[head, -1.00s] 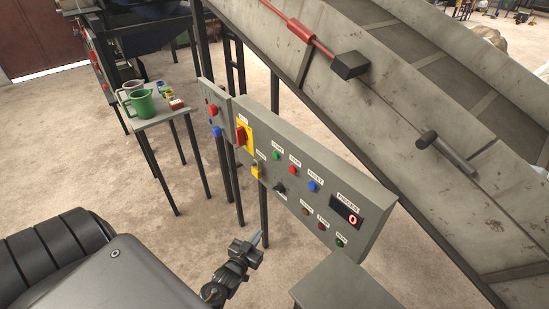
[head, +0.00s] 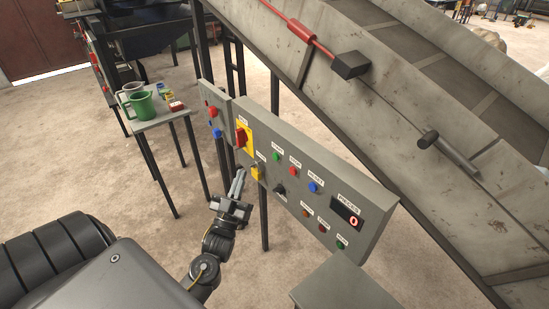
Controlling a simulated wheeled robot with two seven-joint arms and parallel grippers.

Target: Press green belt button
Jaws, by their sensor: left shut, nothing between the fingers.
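The grey control panel (head: 330,181) stands in the middle of the head view, in front of the conveyor. The green button (head: 276,157) sits in its upper row, left of a red button (head: 294,171) and a blue button (head: 313,187). A second green button (head: 340,244) is at the lower right of the panel. My left gripper (head: 238,181) is shut and empty. It points up toward the panel, below and left of the upper green button and apart from it, close to the yellow part (head: 256,174). My right gripper is not in view.
A red rotary switch on a yellow plate (head: 247,138) is on the panel's left. The sloping conveyor (head: 400,120) rises behind it. A small table (head: 160,117) with a green jug (head: 141,103) stands at left. A grey box top (head: 343,285) is in front.

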